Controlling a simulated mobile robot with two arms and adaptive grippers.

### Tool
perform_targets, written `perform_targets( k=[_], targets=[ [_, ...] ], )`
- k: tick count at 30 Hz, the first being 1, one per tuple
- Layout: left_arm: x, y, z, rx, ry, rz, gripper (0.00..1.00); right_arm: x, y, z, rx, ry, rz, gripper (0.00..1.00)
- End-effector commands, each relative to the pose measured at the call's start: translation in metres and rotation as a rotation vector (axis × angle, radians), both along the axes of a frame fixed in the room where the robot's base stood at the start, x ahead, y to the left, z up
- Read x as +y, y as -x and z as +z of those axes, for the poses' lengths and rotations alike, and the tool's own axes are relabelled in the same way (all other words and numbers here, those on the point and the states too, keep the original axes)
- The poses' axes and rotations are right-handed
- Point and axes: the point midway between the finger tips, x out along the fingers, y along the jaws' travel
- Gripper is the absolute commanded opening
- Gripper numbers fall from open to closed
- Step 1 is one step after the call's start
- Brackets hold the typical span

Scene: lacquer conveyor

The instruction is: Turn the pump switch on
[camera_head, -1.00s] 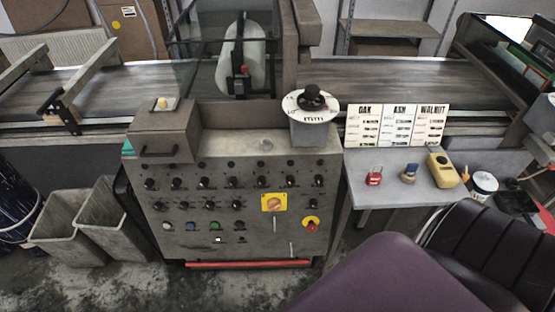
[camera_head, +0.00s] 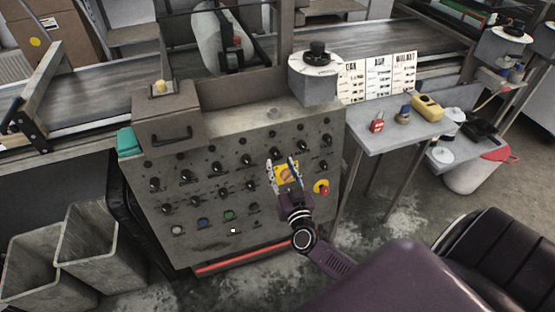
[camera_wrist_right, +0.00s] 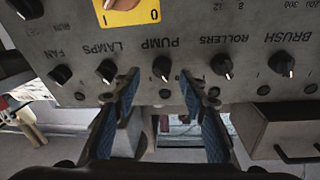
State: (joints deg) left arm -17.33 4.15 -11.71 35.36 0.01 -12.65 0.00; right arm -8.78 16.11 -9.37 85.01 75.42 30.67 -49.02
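The grey control panel (camera_head: 215,235) carries rows of black knobs. The black PUMP knob (camera_wrist_right: 162,68) shows upside down in the right wrist view, with its label above it in the picture and a pale pointer mark at its lower edge. In the head view it is at the upper knob row (camera_head: 275,153). My right gripper (camera_head: 284,164) is open and empty in front of the panel. In the wrist view its blue-padded fingers (camera_wrist_right: 158,80) lie either side of the PUMP knob in the picture, with gaps. Contact cannot be seen. My left gripper is out of view.
LAMPS (camera_wrist_right: 106,70) and ROLLERS (camera_wrist_right: 222,65) knobs flank PUMP closely. A yellow switch plate (camera_head: 287,177) sits below, partly behind my gripper; a red button (camera_head: 321,187) is beside it. A side table (camera_head: 385,135) stands right, bins (camera_head: 100,245) left.

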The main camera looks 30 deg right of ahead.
Motion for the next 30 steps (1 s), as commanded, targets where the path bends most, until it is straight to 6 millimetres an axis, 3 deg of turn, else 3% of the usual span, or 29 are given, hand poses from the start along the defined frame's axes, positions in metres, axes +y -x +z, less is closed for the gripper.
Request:
perform_targets(
  k=[8, 19, 30],
  targets=[
    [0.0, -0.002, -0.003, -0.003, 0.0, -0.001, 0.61, -0.01, -0.033, -0.001, 0.001, 0.0, 0.002, 0.39],
    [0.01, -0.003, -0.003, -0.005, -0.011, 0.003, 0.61, -0.012, -0.038, -0.001, 0.002, -0.002, 0.002, 0.39],
    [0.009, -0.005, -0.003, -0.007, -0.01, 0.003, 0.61, -0.012, -0.038, -0.001, 0.002, -0.002, 0.002, 0.0]
  ],
)
